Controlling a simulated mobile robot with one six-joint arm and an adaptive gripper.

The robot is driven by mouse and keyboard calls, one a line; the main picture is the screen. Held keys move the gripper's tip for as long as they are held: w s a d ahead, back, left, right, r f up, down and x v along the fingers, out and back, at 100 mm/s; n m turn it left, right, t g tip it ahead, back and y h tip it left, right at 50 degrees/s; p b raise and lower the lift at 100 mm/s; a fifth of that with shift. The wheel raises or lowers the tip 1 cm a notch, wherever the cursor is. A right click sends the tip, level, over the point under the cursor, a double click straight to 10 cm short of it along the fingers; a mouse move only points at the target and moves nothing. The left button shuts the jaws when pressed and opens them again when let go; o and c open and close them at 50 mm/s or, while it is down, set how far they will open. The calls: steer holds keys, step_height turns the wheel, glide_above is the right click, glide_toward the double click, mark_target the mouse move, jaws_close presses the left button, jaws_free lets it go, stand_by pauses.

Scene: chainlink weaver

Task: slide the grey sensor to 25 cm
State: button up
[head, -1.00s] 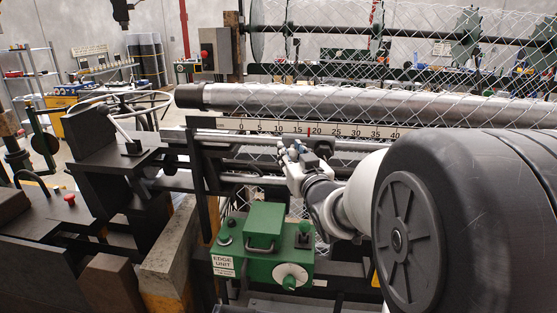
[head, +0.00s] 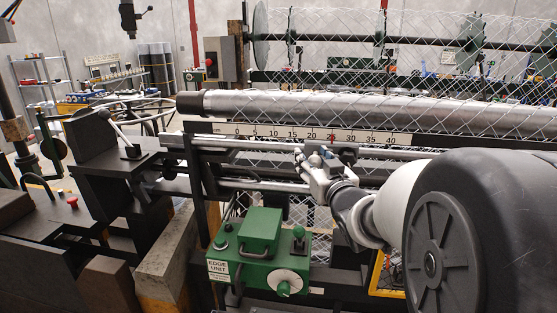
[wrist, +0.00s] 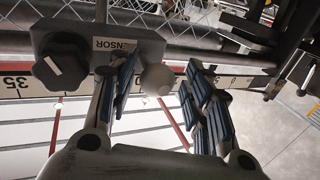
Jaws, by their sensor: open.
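The grey sensor (head: 341,158) sits on the rail below the scale (head: 290,133). The red mark above it stands at about 25, covering that number. In the wrist view the sensor block (wrist: 140,47) carries a "SENSOR" label, a black knob (wrist: 62,62) and a pale ball-shaped handle (wrist: 157,80). My gripper (head: 318,160) is at the sensor. Its blue-padded fingers also show in the wrist view (wrist: 165,92), spread apart with the pale ball between them. The left finger overlaps the block; I cannot tell whether it touches. My arm partly hides the sensor in the head view.
The green edge unit (head: 260,233) with a dial and knobs stands below the rail. A large metal roller (head: 290,104) and chainlink mesh run above and behind the scale. Black machine parts (head: 100,178) fill the left side.

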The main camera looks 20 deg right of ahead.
steer(key=s, duration=0.2)
steer(key=s+a, duration=0.1)
steer(key=s, duration=0.4)
steer(key=shift+s+a, duration=0.25)
steer(key=shift+w, duration=0.1)
